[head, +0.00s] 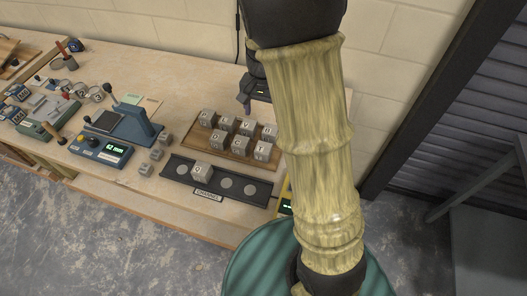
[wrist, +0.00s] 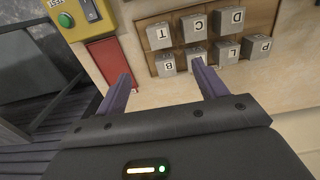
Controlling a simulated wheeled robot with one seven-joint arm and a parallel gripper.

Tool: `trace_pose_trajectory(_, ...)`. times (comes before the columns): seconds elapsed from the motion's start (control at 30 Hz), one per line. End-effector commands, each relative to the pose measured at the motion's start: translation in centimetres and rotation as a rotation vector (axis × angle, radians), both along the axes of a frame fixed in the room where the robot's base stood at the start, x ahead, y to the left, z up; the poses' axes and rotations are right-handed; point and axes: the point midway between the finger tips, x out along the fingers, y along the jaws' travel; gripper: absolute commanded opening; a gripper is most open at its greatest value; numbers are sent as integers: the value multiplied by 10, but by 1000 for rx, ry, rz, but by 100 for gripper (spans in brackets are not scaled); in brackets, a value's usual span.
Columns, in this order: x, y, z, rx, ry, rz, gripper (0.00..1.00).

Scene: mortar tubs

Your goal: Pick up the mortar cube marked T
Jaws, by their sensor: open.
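The T cube (wrist: 161,36) is a small grey block with a dark T on a white label. In the wrist view it stands at the left end of the far row on a wooden tray (wrist: 266,14). In the head view the T cube (head: 262,151) is at the right end of the tray's front row, beside my arm. My gripper (wrist: 162,86) is open and empty, its two fingers apart. The B cube (wrist: 167,66) lies between the fingertips and the T cube in the picture. My gripper (head: 246,104) is partly hidden in the head view, behind the tray's back row.
Cubes marked C (wrist: 195,27), D (wrist: 231,20), L (wrist: 226,50) and P (wrist: 256,46) share the tray. A black channel holder (head: 228,184) with one cube lies in front. A yellow tester (wrist: 74,16) and red pad (wrist: 107,62) are beside the tray.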

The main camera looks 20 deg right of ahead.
Motion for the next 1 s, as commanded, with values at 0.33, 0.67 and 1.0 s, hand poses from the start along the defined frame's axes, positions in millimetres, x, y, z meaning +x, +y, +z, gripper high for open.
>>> trace_pose_trajectory(0.33,-1,0,-23,-1,4,2,71)
trace_pose_trajectory(0.67,-2,0,-82,0,5,2,71)
trace_pose_trajectory(1.0,-1,-1,-122,-1,-1,0,71)
